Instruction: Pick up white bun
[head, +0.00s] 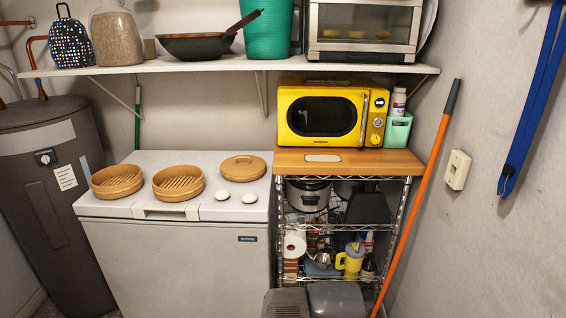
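Two small white buns lie side by side on the white lid of a chest freezer (150,213). One white bun (222,195) is just left of the other white bun (249,198), near the lid's front right. They look round and smooth, and a small gap separates them. My gripper is not visible in the head view, so its opening and its distance from the buns cannot be seen.
Two open bamboo steamer baskets (178,183) (117,181) stand left of the buns. A bamboo lid (243,168) lies behind them. A wooden-topped wire rack (350,162) with a yellow microwave (331,115) adjoins the right. A loaded shelf (230,65) hangs above.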

